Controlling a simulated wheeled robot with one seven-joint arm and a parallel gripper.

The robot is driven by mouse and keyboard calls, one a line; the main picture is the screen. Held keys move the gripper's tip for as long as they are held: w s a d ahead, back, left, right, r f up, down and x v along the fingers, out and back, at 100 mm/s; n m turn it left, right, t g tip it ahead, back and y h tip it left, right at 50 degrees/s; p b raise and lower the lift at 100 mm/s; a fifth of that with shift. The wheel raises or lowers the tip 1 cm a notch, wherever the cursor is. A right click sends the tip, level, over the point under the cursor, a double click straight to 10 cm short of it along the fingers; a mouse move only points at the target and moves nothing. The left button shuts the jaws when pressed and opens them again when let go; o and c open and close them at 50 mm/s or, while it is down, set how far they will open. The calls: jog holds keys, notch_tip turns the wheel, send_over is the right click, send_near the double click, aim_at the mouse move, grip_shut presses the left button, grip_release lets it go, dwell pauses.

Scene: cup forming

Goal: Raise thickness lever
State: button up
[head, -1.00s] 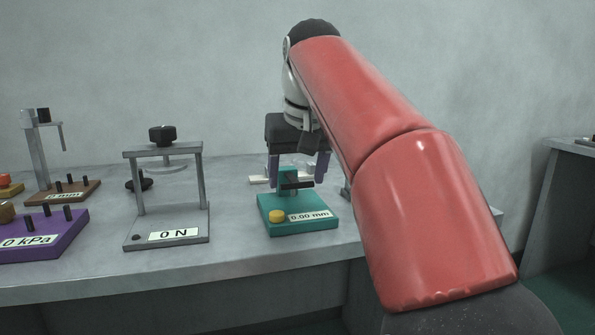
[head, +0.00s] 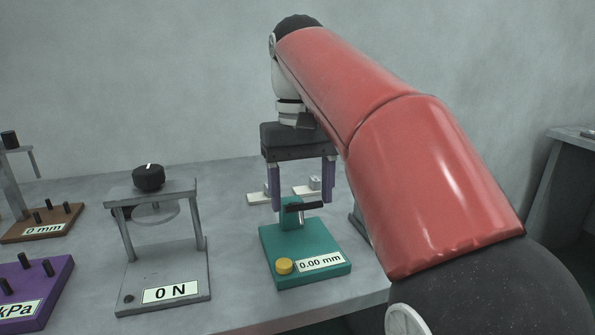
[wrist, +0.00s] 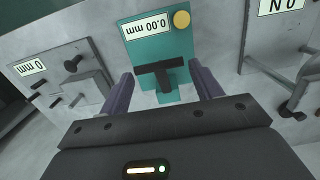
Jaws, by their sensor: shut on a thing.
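The thickness gauge (head: 325,279) is a teal block with a yellow button and a display reading 0.00 mm. Its black thickness lever (head: 306,206) sits on a teal post at the back and lies about level. My gripper (head: 300,203) points down at the lever, with one purple finger at each side, and is shut on it across its length. In the wrist view the lever (wrist: 160,75) shows as a black bar between the fingertips of my gripper (wrist: 161,73). Exact finger contact is hard to see.
A grey frame with a black knob and a 0 N display (head: 165,292) stands left of the gauge. Further left are a brown 0 mm device (head: 40,230) and a purple kPa device (head: 40,290). Small white plates (head: 262,198) lie behind the gauge.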

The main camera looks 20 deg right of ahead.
jog(key=shift+w+r+g, duration=0.2)
jog(key=shift+g, duration=0.1)
dwell(0.4)
jog(key=o, duration=1.4)
